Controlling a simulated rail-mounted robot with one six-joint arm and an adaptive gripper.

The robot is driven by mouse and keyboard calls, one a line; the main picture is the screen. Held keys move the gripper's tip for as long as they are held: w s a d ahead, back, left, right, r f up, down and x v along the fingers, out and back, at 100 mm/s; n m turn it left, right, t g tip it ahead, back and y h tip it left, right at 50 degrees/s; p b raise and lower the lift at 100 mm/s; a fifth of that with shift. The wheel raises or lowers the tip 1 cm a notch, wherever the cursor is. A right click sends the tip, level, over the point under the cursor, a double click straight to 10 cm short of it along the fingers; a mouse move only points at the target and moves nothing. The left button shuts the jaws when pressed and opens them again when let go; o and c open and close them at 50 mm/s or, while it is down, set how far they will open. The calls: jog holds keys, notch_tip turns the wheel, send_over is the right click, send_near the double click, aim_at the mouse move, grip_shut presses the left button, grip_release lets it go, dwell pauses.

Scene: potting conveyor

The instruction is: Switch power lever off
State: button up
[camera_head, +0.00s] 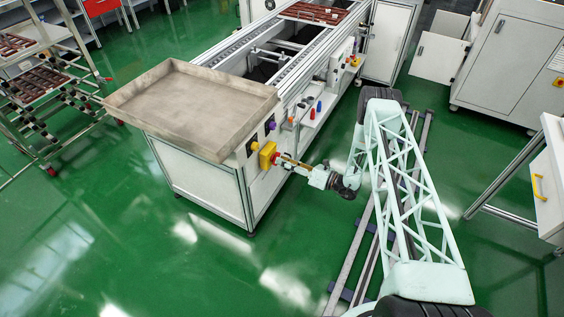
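A yellow switch box (267,154) is mounted on the near end of the white conveyor side. It appears to be the power switch, with a small red part on its right side that may be the lever. My gripper (286,162) reaches in from the right, its fingertips at or very close to that red part. At this size I cannot tell whether the fingers touch or enclose it, or how far they are open. The lever's position is also too small to tell.
An empty metal tray (190,105) lies on the conveyor's near end, its edge close above the switch. Small coloured items (311,112) sit on a side shelf farther along. A rack (45,85) stands at left, white cabinets (500,65) at right. Green floor in front is clear.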

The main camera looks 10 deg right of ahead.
jog(key=shift+w+a, duration=0.3)
grip_shut()
